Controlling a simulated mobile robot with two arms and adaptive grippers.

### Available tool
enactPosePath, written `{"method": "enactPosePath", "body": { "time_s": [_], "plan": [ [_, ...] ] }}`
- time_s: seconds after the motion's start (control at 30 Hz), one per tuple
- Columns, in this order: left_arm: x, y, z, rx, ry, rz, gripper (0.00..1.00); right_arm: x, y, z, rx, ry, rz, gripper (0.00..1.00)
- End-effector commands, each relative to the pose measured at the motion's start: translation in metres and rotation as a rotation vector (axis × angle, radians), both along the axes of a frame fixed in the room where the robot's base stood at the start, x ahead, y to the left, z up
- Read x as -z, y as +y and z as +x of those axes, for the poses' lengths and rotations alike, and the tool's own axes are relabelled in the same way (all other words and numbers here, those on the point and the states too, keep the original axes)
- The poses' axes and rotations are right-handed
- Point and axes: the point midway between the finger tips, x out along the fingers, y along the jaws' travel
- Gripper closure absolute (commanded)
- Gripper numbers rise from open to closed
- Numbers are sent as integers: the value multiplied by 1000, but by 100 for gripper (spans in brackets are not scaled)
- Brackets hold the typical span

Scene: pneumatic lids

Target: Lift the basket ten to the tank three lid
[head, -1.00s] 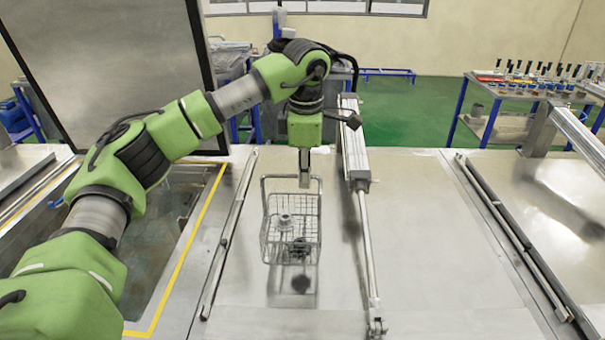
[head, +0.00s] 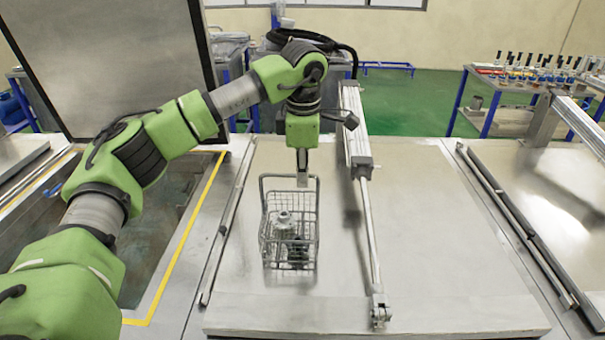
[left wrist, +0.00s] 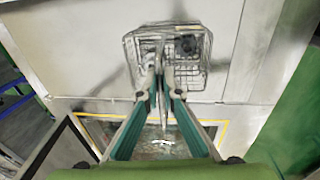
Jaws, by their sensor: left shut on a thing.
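The wire basket (head: 265,238) hangs upright by its tall handle from my left gripper (head: 302,180), over or on the left part of the closed metal lid (head: 440,260) in the middle. I cannot tell if its bottom touches the lid. A pale metal part (head: 284,222) and a dark part (head: 297,250) are in the basket. In the left wrist view my left gripper (left wrist: 160,78) is shut on the handle at the edge of the basket (left wrist: 205,60). No tank or basket number is readable. My right gripper is out of view.
Left of the lid is an open tank with a yellow border (head: 178,243); its dark lid (head: 115,60) stands raised behind. A pneumatic cylinder (head: 355,130) and rod lie along the middle lid, right of the basket. Another closed lid (head: 545,210) is at right.

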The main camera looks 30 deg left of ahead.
Motion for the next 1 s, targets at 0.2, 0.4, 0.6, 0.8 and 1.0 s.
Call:
{"method": "enactPosePath", "body": {
  "time_s": [0.2,0.4,0.6,0.8,1.0],
  "plan": [
    [0,0,0,0,-3,-1,100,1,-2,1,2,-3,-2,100],
    [4,0,0,0,-3,-1,100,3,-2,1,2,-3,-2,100],
    [8,0,0,0,-3,-1,100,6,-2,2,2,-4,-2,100],
    [10,0,0,0,-3,-1,100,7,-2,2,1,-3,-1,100],
    [10,0,0,0,-3,-1,87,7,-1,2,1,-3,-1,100]
  ]
}}
